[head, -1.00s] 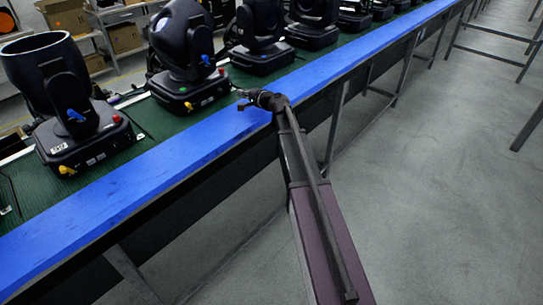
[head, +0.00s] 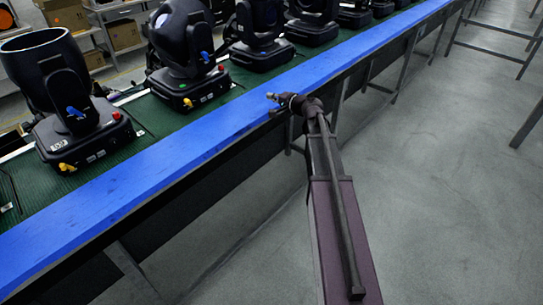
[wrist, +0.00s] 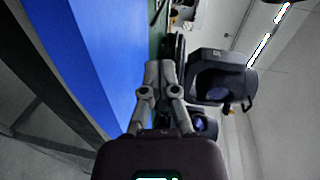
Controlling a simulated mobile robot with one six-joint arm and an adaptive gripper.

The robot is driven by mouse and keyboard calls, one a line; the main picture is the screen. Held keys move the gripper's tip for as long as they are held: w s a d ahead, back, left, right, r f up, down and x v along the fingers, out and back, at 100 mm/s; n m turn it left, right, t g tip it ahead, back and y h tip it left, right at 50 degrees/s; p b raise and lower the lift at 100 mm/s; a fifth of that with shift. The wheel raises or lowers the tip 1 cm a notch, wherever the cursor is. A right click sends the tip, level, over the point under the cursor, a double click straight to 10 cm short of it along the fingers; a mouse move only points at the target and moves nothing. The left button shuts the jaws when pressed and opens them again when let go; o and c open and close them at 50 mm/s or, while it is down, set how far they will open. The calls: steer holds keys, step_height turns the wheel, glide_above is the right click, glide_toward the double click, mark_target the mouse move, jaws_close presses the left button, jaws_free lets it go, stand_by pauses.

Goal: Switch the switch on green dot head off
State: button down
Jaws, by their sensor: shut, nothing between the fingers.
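Several black moving heads stand in a row on the green conveyor. The nearest head (head: 68,105) has a wide open lens, a blue mark, and yellow and red-orange parts on its base. The second head (head: 190,62) stands behind it with yellow and red parts on its base. A third head (head: 262,40) is further along. My gripper (head: 272,98) is shut and empty above the blue edge, apart from the heads. In the wrist view my gripper (wrist: 160,68) points along the row, with a head (wrist: 218,78) beyond it.
A blue rail (head: 120,185) runs along the conveyor's front edge. The green conveyor surface (head: 150,118) is bare between heads. Shelves with boxes (head: 122,32) stand behind. Grey floor (head: 430,190) is open to the right, with metal frames (head: 490,60) further off.

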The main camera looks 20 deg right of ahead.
steer(key=s+d+f+n+h+b, duration=0.1)
steer(key=s+d+f+n+b, duration=0.15)
steer(key=d+f, duration=0.4)
steer(key=f+b, duration=0.1)
steer(key=s+a+f+n+g+b, duration=0.1)
steer(key=f+g+b, duration=0.1)
steer(key=f+b, duration=0.1)
steer(key=shift+s+a+f, duration=0.1)
steer(key=shift+s+a, duration=0.1)
steer(key=shift+s, duration=0.15)
steer(key=s+a+f+n+g+b, duration=0.3)
steer(key=s+a+f+g+b, duration=0.1)
steer(key=a+f, duration=0.4)
steer(key=shift+s+f+b, duration=0.4)
steer(key=shift+f+b, duration=0.3)
steer(key=shift+b, duration=0.05)
steer(key=s+a+f+n+g+h, duration=0.2)
steer(key=s+a+g, duration=0.1)
steer(key=s, duration=0.5)
steer(key=s+a+f+n+g+h, duration=0.1)
steer(key=s+a+f+g+h, duration=0.2)
steer(key=s, duration=0.4)
steer(key=s+a+f+n+g+h, duration=0.2)
steer(key=s+a, duration=0.2)
steer(key=s, duration=0.4)
step_height(320, 180, up, 18)
steer(key=p, duration=1.8)
steer(key=shift+w+p, duration=0.3)
steer(key=shift+p, duration=0.05)
